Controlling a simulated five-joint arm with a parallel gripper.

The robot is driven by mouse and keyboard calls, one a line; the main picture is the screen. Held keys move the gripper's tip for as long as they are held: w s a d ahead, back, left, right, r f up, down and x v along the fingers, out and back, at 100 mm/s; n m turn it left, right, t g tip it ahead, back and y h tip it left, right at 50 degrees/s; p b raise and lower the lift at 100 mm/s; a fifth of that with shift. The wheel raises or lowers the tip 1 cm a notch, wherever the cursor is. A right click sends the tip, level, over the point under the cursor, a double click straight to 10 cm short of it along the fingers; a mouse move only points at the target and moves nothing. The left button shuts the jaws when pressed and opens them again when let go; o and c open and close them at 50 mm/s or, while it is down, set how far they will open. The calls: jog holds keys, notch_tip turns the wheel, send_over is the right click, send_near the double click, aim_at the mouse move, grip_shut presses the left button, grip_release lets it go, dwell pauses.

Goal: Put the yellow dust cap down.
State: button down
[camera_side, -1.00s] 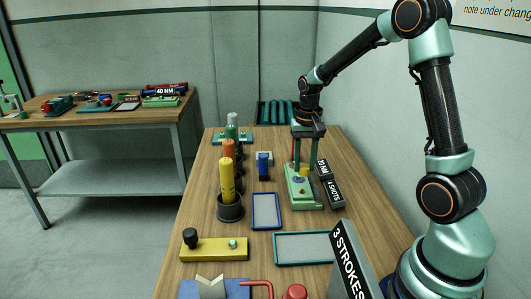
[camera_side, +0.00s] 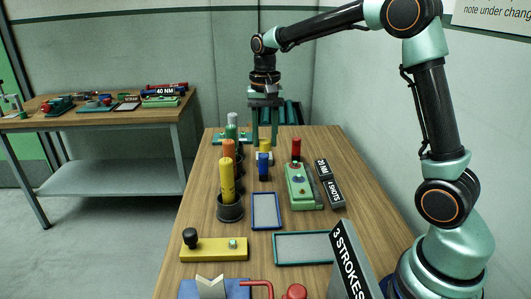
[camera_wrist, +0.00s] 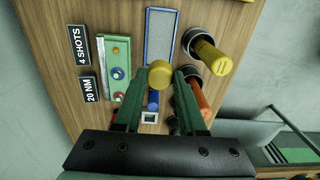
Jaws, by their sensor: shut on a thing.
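The yellow dust cap (camera_side: 265,145) is a short yellow cylinder between the fingertips of my gripper (camera_side: 265,143). In the wrist view the cap (camera_wrist: 160,74) sits between the two green fingers of my gripper (camera_wrist: 158,80), which is shut on it. In the side view the cap appears just above and behind a blue upright part (camera_side: 263,166). The wrist view shows the blue part (camera_wrist: 153,99) beyond the cap, next to a small white square block (camera_wrist: 149,117). I cannot tell the exact height of the cap over the table.
A green fixture (camera_side: 303,192) with a red cylinder (camera_side: 296,149) stands to the right. A row of upright cylinders in dark cups, the nearest yellow (camera_side: 227,178), stands to the left. A blue-rimmed tray (camera_side: 253,212) and a teal-rimmed tray (camera_side: 276,250) lie nearer the camera.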

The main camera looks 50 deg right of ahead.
aim_at(265, 210)
notch_tip(265, 210, down, 20)
jog(key=shift+r, duration=0.25)
jog(key=shift+f, duration=0.15)
dwell(0.3)
jog(key=shift+c, duration=2.4)
grip_release()
notch_tip(265, 210, up, 12)
jog(key=f, duration=0.1)
jog(key=s+a+r+n+t, duration=0.2)
jog(key=s+r+n, duration=0.2)
jog(key=s+r, duration=0.2)
jog(key=s+a+r+n+t, duration=0.3)
jog(key=s+r, duration=0.3)
jog(key=s, duration=0.3)
jog(key=shift+s+a+r+n+t, duration=0.15)
jog(key=shift+s+r+n+t, duration=0.2)
jog(key=shift+n, duration=0.55)
